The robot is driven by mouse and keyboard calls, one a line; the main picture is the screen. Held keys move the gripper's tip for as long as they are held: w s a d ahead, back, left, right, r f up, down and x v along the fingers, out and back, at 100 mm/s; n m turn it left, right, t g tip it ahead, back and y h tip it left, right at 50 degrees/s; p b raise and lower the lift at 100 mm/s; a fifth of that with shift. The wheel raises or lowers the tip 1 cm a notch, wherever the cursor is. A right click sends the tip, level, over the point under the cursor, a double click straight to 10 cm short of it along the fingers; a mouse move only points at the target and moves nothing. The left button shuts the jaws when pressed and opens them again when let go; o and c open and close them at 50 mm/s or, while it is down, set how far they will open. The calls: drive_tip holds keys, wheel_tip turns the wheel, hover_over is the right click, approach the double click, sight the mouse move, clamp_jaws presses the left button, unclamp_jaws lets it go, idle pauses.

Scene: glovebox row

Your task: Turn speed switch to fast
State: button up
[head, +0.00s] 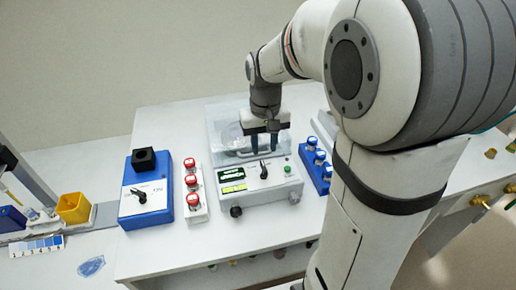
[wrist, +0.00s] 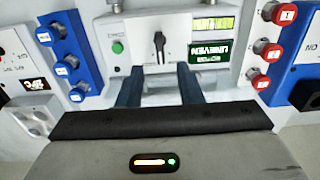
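Two black lever switches show, and I cannot tell from the frames which is the speed switch. One switch (head: 263,170) is on the front panel of a white machine (head: 282,186) with a clear lid; it also shows in the wrist view (wrist: 159,46), pointing along the panel's short side. The other switch (head: 139,195) is on the white face of a blue box (head: 163,203) at left. My gripper (head: 264,144) is above the white machine, fingers apart and empty. In the wrist view its fingertips (wrist: 158,76) straddle the space in front of the panel switch, apart from it.
The white machine has a green button (head: 287,169) and a lit display (head: 232,174). A yellow bin (head: 74,208) is far left. The table front is clear.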

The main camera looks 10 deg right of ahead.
sight(264, 166)
wheel_tip(264, 166, down, 7)
drive_tip(key=shift+f, duration=0.1)
idle(0.3)
drive_tip(key=shift+c, duration=0.2)
clamp_jaws()
